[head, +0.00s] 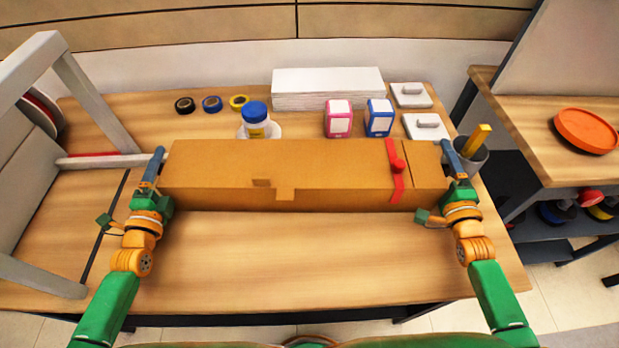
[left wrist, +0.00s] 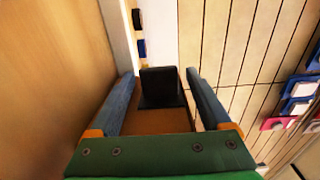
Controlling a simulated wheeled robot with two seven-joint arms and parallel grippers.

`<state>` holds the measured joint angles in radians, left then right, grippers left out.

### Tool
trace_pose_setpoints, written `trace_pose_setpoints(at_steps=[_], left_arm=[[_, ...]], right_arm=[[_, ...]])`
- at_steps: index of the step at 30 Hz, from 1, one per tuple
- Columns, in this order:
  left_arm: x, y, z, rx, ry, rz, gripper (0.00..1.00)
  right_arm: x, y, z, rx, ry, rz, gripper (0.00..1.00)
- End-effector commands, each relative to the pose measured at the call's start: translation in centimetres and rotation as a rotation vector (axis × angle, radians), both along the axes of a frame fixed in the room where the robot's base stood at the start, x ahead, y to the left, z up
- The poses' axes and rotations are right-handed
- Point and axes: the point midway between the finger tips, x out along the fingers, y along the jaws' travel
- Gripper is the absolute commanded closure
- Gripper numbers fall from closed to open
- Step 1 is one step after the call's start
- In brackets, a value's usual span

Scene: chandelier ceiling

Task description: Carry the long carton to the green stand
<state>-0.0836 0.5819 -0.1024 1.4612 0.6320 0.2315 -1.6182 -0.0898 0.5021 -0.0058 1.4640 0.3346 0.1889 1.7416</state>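The long carton (head: 290,172) is a brown box with a red strap near its right end. It lies crosswise over the wooden table between my two arms; I cannot tell whether it touches the tabletop. My left gripper (head: 155,167) is at the carton's left end. In the left wrist view its two blue fingers (left wrist: 162,92) stand wide apart, with a black block between them. My right gripper (head: 453,160) is at the carton's right end; its finger gap is not clear. I see no green stand in these views.
On the table (head: 290,265) behind the carton are tape rolls, a blue-capped bottle (head: 255,118), a white stack (head: 327,88), and pink and blue boxes. A grey frame (head: 85,85) stands left. A cup (head: 472,160) is close to my right gripper. The front tabletop is clear.

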Motion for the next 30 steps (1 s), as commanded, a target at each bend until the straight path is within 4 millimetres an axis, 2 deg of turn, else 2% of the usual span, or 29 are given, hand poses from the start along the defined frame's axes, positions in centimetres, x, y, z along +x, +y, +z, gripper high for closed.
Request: trace_pose_setpoints(at_steps=[1,6,8,9,30], left_arm=[[-0.01,0.0,0.0,0.0,0.0,0.0,0.34],[-0.02,0.0,0.0,0.0,0.0,0.0,0.8],[-0.02,0.0,0.0,0.0,0.0,0.0,0.96],[-0.02,0.0,0.0,0.0,0.0,0.0,1.0],[-0.03,-0.01,-0.02,-0.001,0.0,0.0,1.0]], right_arm=[[-0.01,0.0,0.0,0.0,0.0,0.0,0.34],[-0.02,0.0,-0.01,0.0,0.0,0.0,0.8],[-0.02,0.0,-0.01,0.0,0.0,0.0,0.96],[-0.02,0.01,-0.01,0.0,0.0,0.0,1.0],[-0.03,0.01,-0.03,0.0,0.001,0.0,1.0]])
